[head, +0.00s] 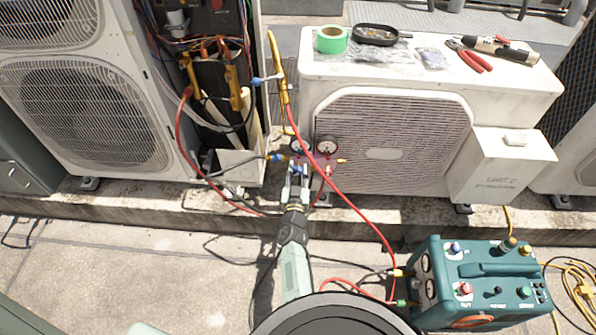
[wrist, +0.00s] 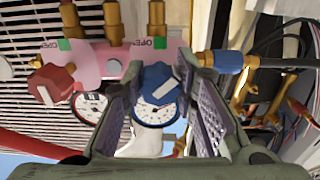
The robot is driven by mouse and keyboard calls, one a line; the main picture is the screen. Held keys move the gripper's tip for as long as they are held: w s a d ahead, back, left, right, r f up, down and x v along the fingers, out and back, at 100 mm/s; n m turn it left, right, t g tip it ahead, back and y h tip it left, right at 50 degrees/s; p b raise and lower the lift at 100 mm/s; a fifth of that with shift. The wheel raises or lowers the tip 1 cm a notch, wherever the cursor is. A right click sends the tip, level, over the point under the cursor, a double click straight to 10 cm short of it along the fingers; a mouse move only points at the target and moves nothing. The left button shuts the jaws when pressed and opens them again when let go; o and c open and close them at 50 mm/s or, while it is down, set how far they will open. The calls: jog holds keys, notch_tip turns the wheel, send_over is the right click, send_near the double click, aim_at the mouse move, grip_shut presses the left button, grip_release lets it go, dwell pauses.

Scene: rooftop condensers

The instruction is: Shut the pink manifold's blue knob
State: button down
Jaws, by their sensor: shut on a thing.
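The pink manifold (wrist: 110,64) crosses the upper part of the wrist view, with brass fittings along its top. Its blue knob (wrist: 157,84) has a slanted white bar and sits between the two fingers of my gripper (wrist: 165,88). The fingers are shut on the knob's sides. A red knob (wrist: 51,85) with a white bar is at the manifold's left end, clear of the fingers. In the head view, my gripper (head: 297,181) reaches up to the manifold (head: 311,160); the fingers largely hide the blue knob there.
Two round gauges (head: 327,145) sit by the manifold in front of a white condenser (head: 400,190). A red hose (head: 350,207) runs from it towards a teal recovery machine (head: 478,270). A blue hose fitting (wrist: 226,62) is close to the right finger. Tools lie on the condenser top.

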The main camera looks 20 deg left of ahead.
jog(key=m, duration=0.3)
jog(key=shift+m, duration=0.4)
jog(key=m, duration=0.3)
jog(key=shift+m+b, duration=0.3)
jog(key=shift+b, duration=0.1)
jog(key=m+b, duration=0.1)
jog(key=m, duration=0.5)
jog(key=shift+a, duration=0.1)
jog(key=m+b, duration=0.1)
jog(key=m, duration=0.5)
jog(key=shift+s+m, duration=0.1)
jog(key=shift+m, duration=0.2)
jog(key=m+b, duration=0.1)
jog(key=m, duration=0.5)
jog(key=shift+r+m+b, duration=0.1)
jog(key=shift+m+b, duration=0.2)
jog(key=c, duration=1.3)
grip_release()
